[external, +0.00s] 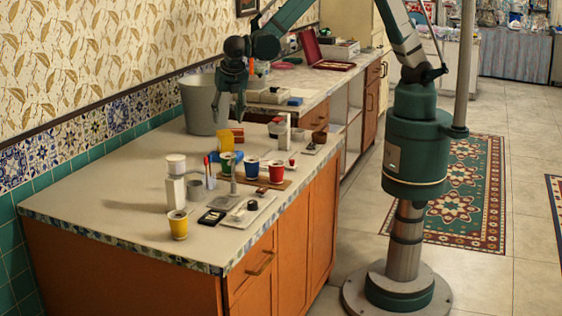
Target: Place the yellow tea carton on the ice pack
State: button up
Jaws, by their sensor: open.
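My gripper (228,111) hangs fingers down over the counter, beside the grey bucket. Its fingers are apart, with nothing seen between them. A small yellow-orange box (238,134), which looks like the yellow tea carton, stands on the counter just below and slightly right of the fingertips, behind the cups. A gap shows between fingertips and box.
The grey bucket (199,104) stands close left of my gripper. Paper cups, including a red one (277,172) and a yellow one (178,224), stand nearer the front. A white canister (176,180) is at the left. The counter's left part is clear.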

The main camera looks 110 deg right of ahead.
jog(key=shift+r, duration=0.1)
jog(key=s+a+r+m+t+y, duration=0.1)
jog(key=s+a+r+m+t, duration=0.2)
jog(key=s+r, duration=0.4)
jog(key=s+a+r+m+y, duration=0.1)
jog(key=s+a+r+m, duration=0.4)
jog(key=s, duration=0.4)
jog(key=s+a+r+m+t+y, duration=0.1)
jog(key=s+a+r+m+t, duration=0.1)
jog(key=s+r+m, duration=0.4)
jog(key=s+a+m+t+y, duration=0.1)
jog(key=s+a+m, duration=0.3)
jog(key=s, duration=0.9)
jog(key=shift+r+t, duration=0.4)
jog(key=shift+t, duration=0.2)
jog(key=shift+f+b, duration=1.55)
jog(key=shift+f, duration=0.05)
